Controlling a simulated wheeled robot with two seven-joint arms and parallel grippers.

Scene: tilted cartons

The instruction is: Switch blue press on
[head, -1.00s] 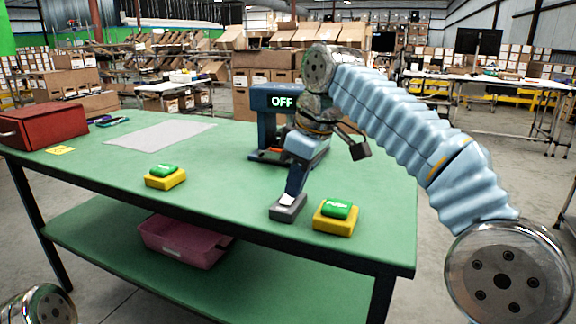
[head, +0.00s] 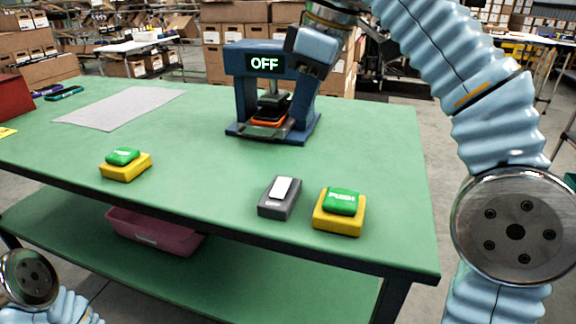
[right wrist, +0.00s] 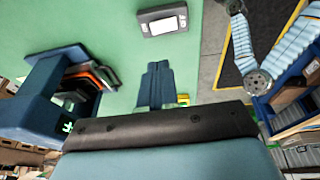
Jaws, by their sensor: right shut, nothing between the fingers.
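The blue press (head: 243,95) stands at the back of the green table, and its display reads OFF. It also shows at the left of the right wrist view (right wrist: 40,95). A small dark grey switch box (head: 279,198) with a white rocker lies near the front edge; it also shows at the top of the right wrist view (right wrist: 163,20). My right gripper (head: 310,58) is raised at the press's upper right in the head view, apart from the switch box. Its fingers (right wrist: 155,70) are together and empty. My left gripper is out of view.
Two green push buttons on yellow bases stand near the front, one right of the switch box (head: 340,212) and one at left (head: 125,164). A grey mat (head: 120,108) lies at the back left. A pink bin (head: 155,235) sits on the lower shelf.

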